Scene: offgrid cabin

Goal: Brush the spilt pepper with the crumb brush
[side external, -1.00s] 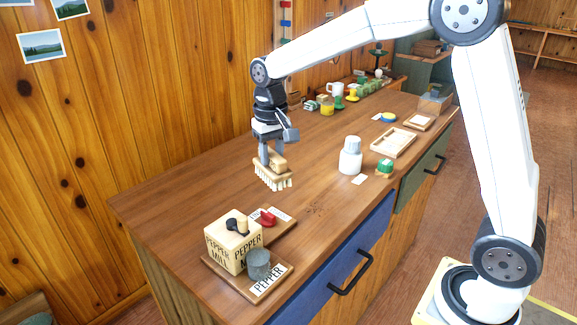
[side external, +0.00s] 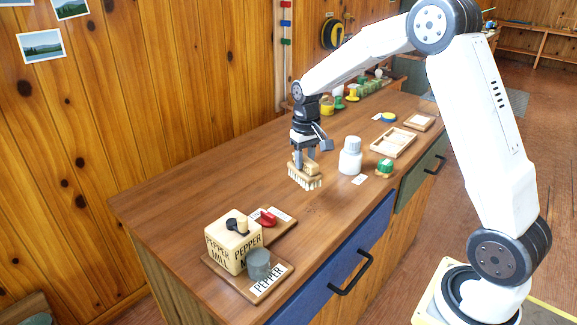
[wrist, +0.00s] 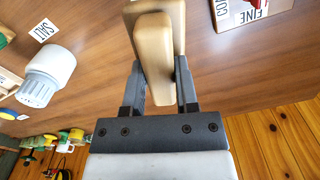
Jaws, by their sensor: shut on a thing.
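My gripper (side external: 305,155) is shut on the wooden handle of the crumb brush (side external: 304,171), whose pale bristles point down. The brush is over the middle of the counter, left of the white jar; I cannot tell whether the bristles touch the wood. In the wrist view the jaws (wrist: 160,88) clasp the tan handle (wrist: 157,45), and the bristles are hidden. I cannot clearly make out the spilt pepper now; dark specks showed on the counter in the earlier side view.
Counter (side external: 190,185) left of the brush is clear.

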